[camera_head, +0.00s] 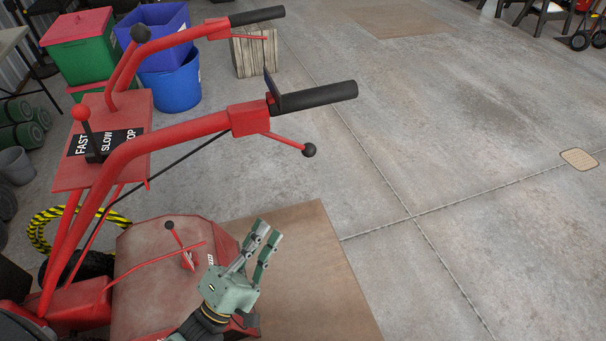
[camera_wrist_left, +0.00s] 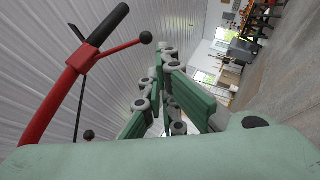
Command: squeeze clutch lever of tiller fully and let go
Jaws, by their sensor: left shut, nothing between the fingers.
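The red tiller (camera_head: 160,140) has two handlebars with black grips. Below the near black grip (camera_head: 320,95), a thin red lever with a black ball end (camera_head: 290,143) sticks out; it also shows in the left wrist view (camera_wrist_left: 125,46). A dark flat lever (camera_head: 272,88) stands up at the inner end of that grip. I cannot tell which of these is the clutch lever. My left gripper (camera_head: 264,242) is below the near handlebar, shut and empty, apart from both levers. Its fingers also show in the left wrist view (camera_wrist_left: 166,62). My right gripper is out of view.
The tiller's red panel (camera_head: 70,175) carries a throttle lever with a red ball. A blue bin (camera_head: 172,80) and a green bin with a red lid (camera_head: 80,55) stand behind. A brown board (camera_head: 310,270) lies on the floor. Open concrete floor (camera_head: 440,130) fills the right side.

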